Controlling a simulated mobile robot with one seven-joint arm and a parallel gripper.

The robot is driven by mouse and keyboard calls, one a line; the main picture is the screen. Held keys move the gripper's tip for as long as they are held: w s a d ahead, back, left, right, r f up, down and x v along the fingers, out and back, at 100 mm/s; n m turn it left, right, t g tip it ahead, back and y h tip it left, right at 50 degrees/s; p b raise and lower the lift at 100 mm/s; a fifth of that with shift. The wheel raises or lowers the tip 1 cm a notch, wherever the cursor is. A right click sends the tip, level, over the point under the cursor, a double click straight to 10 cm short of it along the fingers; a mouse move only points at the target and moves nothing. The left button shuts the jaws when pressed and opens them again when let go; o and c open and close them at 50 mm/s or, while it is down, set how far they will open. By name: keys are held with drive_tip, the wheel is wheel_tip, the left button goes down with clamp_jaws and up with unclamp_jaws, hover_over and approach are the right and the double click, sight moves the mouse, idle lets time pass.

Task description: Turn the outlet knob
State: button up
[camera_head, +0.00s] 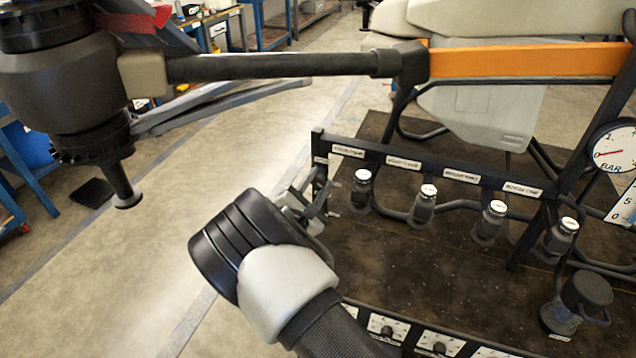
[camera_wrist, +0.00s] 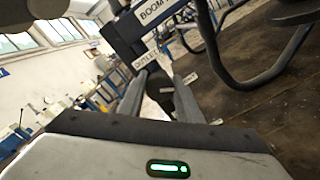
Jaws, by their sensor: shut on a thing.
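My gripper (camera_head: 312,200) is at the left end of the dark valve rack (camera_head: 460,180), its fingers at the post there. In the wrist view, my gripper (camera_wrist: 160,98) has its two grey fingers closed on the dark outlet knob (camera_wrist: 160,86). The white outlet label (camera_wrist: 145,60) is just above the knob, beside a boom label (camera_wrist: 155,10). In the head view the knob is mostly hidden behind my gripper and wrist. I cannot tell from the frames how far the knob is turned.
A round pressure gauge (camera_head: 613,148) is at the right edge. A drone arm with an orange section (camera_head: 530,62) crosses above. A lower row of labelled knobs (camera_head: 438,345) is at the bottom.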

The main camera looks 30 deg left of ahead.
idle(0.3)
drive_tip(key=o, duration=1)
drive_tip(key=shift+o, duration=0.2)
drive_tip(key=s+d+p, duration=0.1)
drive_tip(key=s+d, duration=0.1)
drive_tip(key=s, duration=1.5)
drive_tip(key=shift+s, duration=0.2)
